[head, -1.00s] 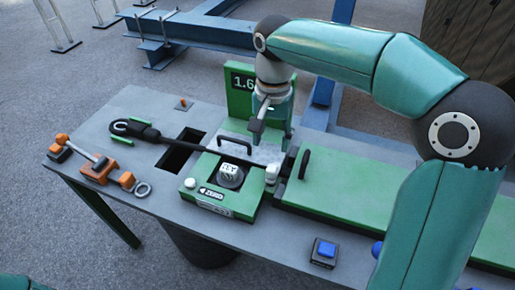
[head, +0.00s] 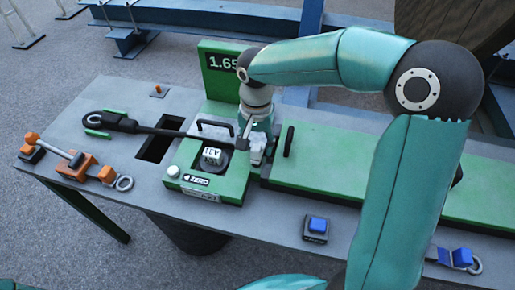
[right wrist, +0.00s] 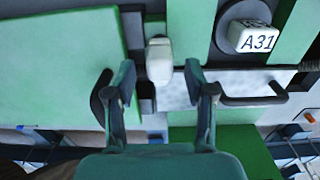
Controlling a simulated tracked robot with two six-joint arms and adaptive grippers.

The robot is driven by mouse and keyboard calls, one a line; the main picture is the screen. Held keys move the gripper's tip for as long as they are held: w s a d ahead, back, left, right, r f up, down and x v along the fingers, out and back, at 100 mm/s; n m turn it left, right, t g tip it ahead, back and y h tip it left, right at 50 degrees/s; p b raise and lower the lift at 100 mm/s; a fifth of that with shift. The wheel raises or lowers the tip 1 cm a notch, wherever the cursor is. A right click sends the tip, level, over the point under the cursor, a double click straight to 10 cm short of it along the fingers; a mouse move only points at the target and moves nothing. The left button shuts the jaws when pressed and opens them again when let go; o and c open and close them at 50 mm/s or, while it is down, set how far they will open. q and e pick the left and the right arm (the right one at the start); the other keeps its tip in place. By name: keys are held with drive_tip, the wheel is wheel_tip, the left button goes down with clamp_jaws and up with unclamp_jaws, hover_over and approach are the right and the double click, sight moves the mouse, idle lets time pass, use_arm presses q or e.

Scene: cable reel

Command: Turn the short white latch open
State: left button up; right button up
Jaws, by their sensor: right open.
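The short white latch (right wrist: 159,62) stands at the edge of the green housing in the right wrist view, seen between my open fingertips and slightly beyond them. In the head view the latch (head: 257,151) is partly covered by my right gripper (head: 249,133). In the right wrist view my right gripper (right wrist: 160,76) is open, one finger on either side of the latch's line, with nothing held. I cannot tell whether a finger touches the latch. My left gripper is not in view.
Another black handle (head: 289,141) stands on the long green cover (head: 345,165). A blue button (head: 317,224) is at the front.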

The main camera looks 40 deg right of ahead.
drive_tip(key=shift+f, duration=1.25)
clamp_jaws()
drive_tip(key=shift+d, duration=0.1)
